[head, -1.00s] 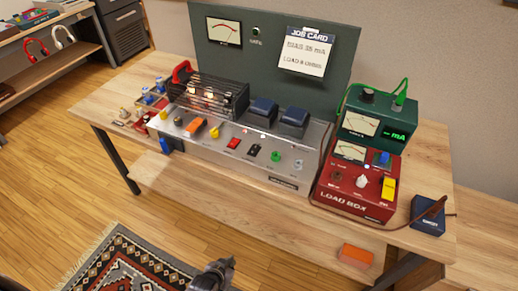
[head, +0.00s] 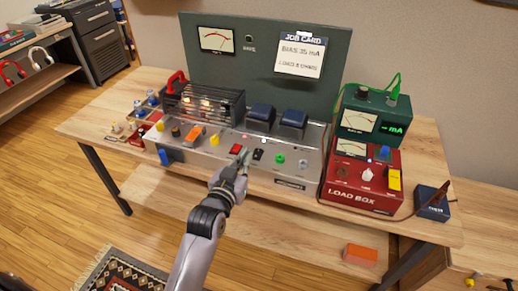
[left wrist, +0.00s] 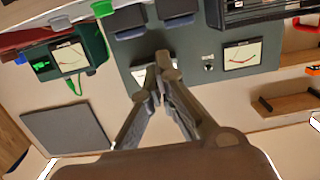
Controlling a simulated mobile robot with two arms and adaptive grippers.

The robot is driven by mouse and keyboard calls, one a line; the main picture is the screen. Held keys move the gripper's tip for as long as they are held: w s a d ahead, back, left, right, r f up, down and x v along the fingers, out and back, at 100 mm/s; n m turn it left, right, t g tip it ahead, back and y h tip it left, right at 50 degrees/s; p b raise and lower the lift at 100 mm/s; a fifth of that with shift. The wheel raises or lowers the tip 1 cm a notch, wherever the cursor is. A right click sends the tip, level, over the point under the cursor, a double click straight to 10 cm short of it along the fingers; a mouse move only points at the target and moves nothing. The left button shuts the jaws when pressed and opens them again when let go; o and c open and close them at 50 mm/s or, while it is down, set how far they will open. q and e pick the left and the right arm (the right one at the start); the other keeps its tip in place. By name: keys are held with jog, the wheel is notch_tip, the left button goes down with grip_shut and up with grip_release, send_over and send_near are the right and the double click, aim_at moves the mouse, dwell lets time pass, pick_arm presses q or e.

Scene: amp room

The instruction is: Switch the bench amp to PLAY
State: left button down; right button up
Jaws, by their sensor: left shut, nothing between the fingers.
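The bench amp (head: 222,163) is a silver chassis on the wooden bench, with glowing tubes in a black cage (head: 205,103) and two dark blue transformer covers. Its front panel carries a red rocker switch (head: 235,149), a black switch (head: 258,154), a green button (head: 280,159), an orange block (head: 193,134) and yellow knobs. I cannot read the PLAY label. My left gripper (head: 243,155) is shut and empty, with its tips at the panel between the red and black switches. Whether they touch is unclear. The left wrist view shows the fingertips (left wrist: 163,66) together. My right gripper is not in view.
A red load box (head: 358,201) and a green mA meter (head: 377,116) with a green lead stand right of the amp. A dark blue box (head: 432,203) sits at the bench's right end. A green backboard (head: 264,64) holds a dial and job card (head: 300,54).

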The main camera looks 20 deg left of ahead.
pick_arm(q)
send_over(258, 156)
jog(key=shift+s+f+p, duration=0.4)
jog(key=shift+s+f, duration=0.05)
jog(key=shift+f, duration=0.1)
jog(key=shift+w+f, duration=0.25)
jog(key=shift+f, duration=0.35)
jog(key=shift+w+f, duration=0.2)
jog(key=shift+f, duration=1.3)
